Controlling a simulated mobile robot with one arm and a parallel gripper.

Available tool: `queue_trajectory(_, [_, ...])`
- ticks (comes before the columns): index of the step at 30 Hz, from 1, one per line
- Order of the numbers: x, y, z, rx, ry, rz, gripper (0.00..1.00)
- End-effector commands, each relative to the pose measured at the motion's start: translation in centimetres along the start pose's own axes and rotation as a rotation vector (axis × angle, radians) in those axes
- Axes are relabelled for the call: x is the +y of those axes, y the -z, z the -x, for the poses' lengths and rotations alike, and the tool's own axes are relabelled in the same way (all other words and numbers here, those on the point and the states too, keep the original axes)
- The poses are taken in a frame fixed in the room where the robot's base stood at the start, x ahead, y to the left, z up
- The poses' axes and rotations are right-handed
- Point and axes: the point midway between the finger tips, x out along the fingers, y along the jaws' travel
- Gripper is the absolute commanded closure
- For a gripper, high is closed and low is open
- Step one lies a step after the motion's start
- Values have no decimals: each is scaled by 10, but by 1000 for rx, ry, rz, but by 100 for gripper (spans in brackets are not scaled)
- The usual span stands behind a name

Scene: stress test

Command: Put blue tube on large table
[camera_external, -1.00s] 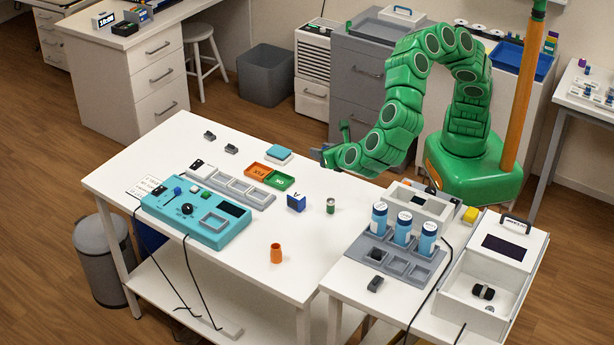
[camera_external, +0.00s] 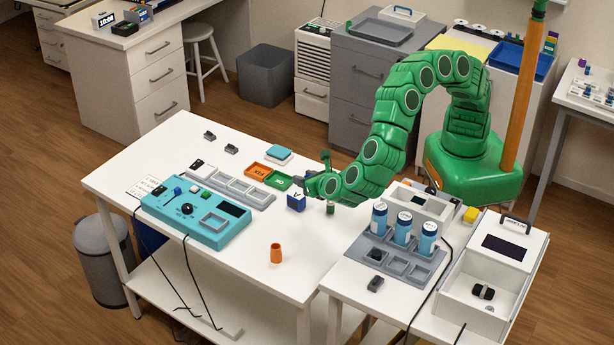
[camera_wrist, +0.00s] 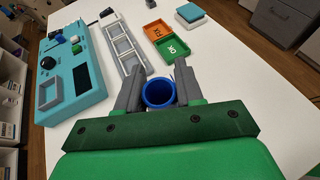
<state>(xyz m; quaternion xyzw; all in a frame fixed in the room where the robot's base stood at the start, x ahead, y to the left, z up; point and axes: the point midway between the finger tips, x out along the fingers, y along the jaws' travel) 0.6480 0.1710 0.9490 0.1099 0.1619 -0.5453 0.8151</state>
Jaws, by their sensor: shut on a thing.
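My gripper (camera_external: 302,181) is over the right part of the large white table (camera_external: 190,150). In the wrist view its two grey fingers (camera_wrist: 158,92) are shut on the blue tube (camera_wrist: 158,94), whose round open end faces the camera. Whether the tube touches the table is hidden.
A turquoise panel (camera_external: 195,220), orange and green trays (camera_external: 278,182), an orange cup (camera_external: 276,253) and a small green can (camera_external: 330,208) are on the large table. The table's front middle is clear.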

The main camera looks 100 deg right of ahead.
Motion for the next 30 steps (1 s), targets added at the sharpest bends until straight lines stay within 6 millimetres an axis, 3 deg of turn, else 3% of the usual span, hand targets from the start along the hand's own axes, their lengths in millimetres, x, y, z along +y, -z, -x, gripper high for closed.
queue_trajectory(11, [38,14,-12,-4,0,1,92])
queue_trajectory(30, [78,57,-36,-3,0,1,92])
